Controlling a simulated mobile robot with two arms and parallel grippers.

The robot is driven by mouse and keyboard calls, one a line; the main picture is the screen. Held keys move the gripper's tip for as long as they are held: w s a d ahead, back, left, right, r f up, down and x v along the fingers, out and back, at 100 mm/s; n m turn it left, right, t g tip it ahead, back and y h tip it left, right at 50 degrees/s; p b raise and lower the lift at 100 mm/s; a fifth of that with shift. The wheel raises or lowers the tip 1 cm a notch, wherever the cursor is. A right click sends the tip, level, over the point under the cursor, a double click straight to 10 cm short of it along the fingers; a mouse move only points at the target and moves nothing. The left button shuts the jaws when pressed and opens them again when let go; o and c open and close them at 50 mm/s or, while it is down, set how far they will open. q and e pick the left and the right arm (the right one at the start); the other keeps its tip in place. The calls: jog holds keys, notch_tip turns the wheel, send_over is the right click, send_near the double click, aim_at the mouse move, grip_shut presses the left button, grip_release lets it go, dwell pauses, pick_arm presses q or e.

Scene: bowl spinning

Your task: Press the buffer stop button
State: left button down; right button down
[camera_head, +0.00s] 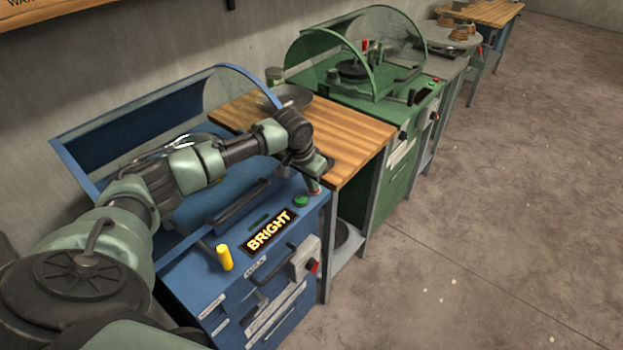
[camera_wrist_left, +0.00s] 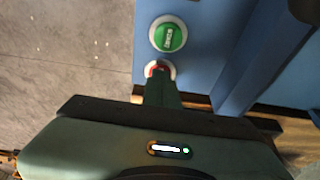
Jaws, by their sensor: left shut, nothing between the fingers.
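The blue buffer machine (camera_head: 245,215) stands in the left middle of the head view, with a lit sign reading BRIGHT. On its top front corner are a green button (camera_head: 301,200) and a red button partly hidden by my left gripper (camera_head: 315,186). In the left wrist view, the green button (camera_wrist_left: 168,35) is in full view. The red button (camera_wrist_left: 154,68) in its pale ring lies right at the tip of my left gripper (camera_wrist_left: 160,82), which covers its lower part. The left fingers are shut and empty. I cannot tell whether the tip touches the red button.
A wooden table (camera_head: 345,135) with a dark pan (camera_head: 291,97) stands beyond the blue machine, then a green machine (camera_head: 385,100). A yellow-handled lever (camera_head: 224,257) rises from the blue machine's front. The floor (camera_head: 490,190) to the right is clear.

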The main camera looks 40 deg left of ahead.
aim_at(311, 192)
pick_arm(q)
jog(key=shift+s+d+f, duration=0.15)
jog(key=shift+s+f, duration=0.2)
jog(key=shift+f, duration=0.2)
jog(key=r+p, duration=0.1)
jog(key=p, duration=0.1)
jog(key=r+p, duration=0.4)
jog(key=shift+w+r, duration=0.25)
jog(key=shift+w, duration=0.1)
jog(key=shift+s+r+b, duration=0.3)
jog(key=shift+r+b, duration=0.2)
jog(key=shift+b, duration=0.2)
jog(key=b+v, duration=0.1)
jog(key=v, duration=0.7)
jog(key=shift+r, duration=0.3)
jog(key=shift+f, duration=0.1)
